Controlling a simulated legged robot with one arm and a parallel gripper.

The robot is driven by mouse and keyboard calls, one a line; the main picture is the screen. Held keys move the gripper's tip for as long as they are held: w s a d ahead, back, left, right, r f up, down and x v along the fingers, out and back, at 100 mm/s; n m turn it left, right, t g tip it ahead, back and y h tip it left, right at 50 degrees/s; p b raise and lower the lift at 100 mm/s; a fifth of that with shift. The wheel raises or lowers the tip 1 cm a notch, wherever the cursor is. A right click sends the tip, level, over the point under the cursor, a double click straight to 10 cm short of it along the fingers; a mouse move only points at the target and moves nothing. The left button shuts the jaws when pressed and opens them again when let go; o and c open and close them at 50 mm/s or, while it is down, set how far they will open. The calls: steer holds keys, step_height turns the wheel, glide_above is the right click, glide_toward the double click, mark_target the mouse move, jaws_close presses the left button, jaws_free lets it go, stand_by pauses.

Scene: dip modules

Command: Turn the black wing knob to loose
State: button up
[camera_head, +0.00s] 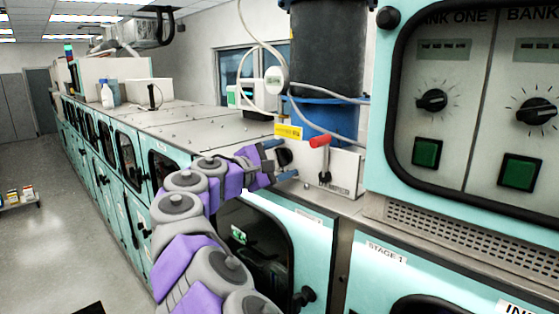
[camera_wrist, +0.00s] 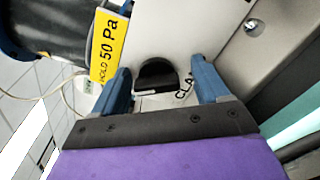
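The black wing knob (camera_head: 286,157) is on the pale plate at the middle of the head view, just beyond my gripper's fingers. In the wrist view the knob (camera_wrist: 157,74) shows as a dark rounded shape between the two blue fingers, with a gap on each side. My gripper (camera_head: 278,160) is open and faces the plate; it also shows in the wrist view (camera_wrist: 164,80). Partly hidden lettering starting "CLA" is printed beside the knob. How far the knob is turned cannot be told.
A red-handled lever (camera_head: 320,142) stands close to the right of my gripper. A yellow "HOLD 50 Pa" label (camera_wrist: 110,45) sits above the plate, near the blue and black canister (camera_head: 327,60). A teal control panel (camera_head: 385,130) stands at the right.

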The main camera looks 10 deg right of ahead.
steer(key=shift+a, duration=1.1)
steer(key=c, duration=0.6)
steer(key=shift+d, duration=0.25)
steer(key=c, duration=0.4)
steer(key=shift+o, duration=0.2)
steer(key=shift+m, duration=0.3)
steer(key=m+b, duration=0.3)
steer(key=m, duration=0.3)
steer(key=m+b, duration=0.1)
steer(key=m, duration=0.1)
steer(key=m+b, duration=0.1)
steer(key=m, duration=0.1)
steer(key=m+b, duration=0.1)
steer(key=m, duration=0.1)
steer(key=shift+d+f, duration=0.15)
steer(key=shift+d, duration=0.1)
